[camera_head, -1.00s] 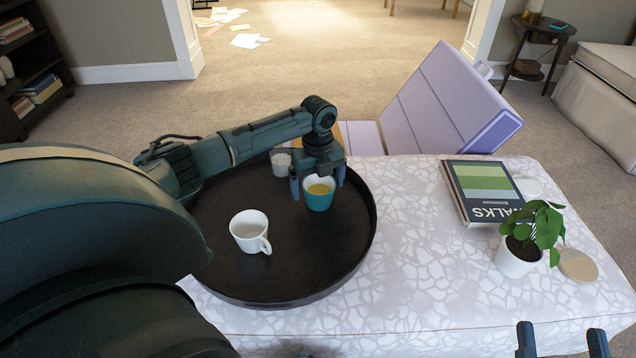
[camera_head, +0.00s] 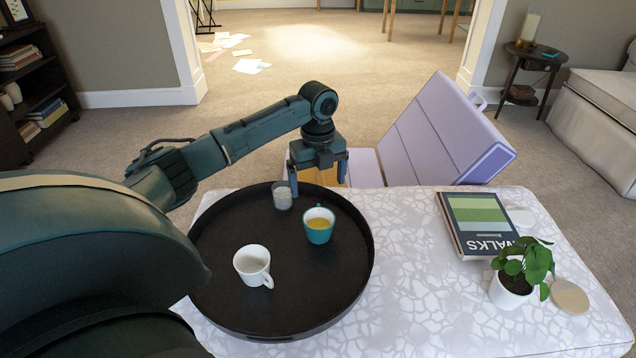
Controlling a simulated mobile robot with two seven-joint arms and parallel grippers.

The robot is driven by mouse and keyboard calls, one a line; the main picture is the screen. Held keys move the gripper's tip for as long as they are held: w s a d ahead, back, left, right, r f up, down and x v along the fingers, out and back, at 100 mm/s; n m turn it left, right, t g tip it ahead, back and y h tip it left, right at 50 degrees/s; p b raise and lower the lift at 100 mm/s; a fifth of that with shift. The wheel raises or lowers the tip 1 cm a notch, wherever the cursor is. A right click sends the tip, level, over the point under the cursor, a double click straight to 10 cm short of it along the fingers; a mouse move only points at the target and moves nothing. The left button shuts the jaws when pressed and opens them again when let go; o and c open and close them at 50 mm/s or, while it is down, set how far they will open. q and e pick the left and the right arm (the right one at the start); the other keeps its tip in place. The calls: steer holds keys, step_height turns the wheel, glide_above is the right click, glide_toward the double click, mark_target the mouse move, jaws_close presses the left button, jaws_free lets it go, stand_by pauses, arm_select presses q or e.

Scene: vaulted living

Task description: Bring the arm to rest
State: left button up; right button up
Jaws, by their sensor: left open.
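A white mug (camera_head: 254,266) stands on the tray in front. A small clear glass (camera_head: 282,197) with pale contents stands near the tray's far rim, just left of the gripper's left finger in the picture. My right gripper does not show.
The patterned ottoman (camera_head: 400,290) carries the tray, a book (camera_head: 477,224), a potted plant (camera_head: 512,288), a round coaster (camera_head: 569,297) and a white disc (camera_head: 521,217). A lilac folded piece (camera_head: 440,140) stands just behind. A side table (camera_head: 531,68) is far right.

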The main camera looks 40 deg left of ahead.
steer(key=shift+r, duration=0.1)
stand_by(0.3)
arm_select(q)
steer(key=s+d+n+t+h+p, duration=0.2)
steer(key=s+d+n+t+p, duration=0.15)
steer(key=d+p, duration=0.7)
steer(key=s+d+n+t+h+p, duration=0.15)
steer(key=s+d+n+p, duration=0.35)
steer(key=d+p, duration=0.5)
steer(key=s+d+r+n+t+p, duration=0.2)
steer(key=s+r+n+p, duration=0.4)
steer(key=r, duration=0.3)
steer(key=s+d+r+n+t+p, duration=0.2)
steer(key=s+r+n+t+p, duration=0.1)
steer(key=s+r+n+p, duration=0.3)
step_height(320, 180, up, 3)
steer(key=shift+s+d+f+t+p, duration=0.1)
steer(key=shift+s+d+t+p, duration=0.25)
steer(key=shift+p, duration=0.2)
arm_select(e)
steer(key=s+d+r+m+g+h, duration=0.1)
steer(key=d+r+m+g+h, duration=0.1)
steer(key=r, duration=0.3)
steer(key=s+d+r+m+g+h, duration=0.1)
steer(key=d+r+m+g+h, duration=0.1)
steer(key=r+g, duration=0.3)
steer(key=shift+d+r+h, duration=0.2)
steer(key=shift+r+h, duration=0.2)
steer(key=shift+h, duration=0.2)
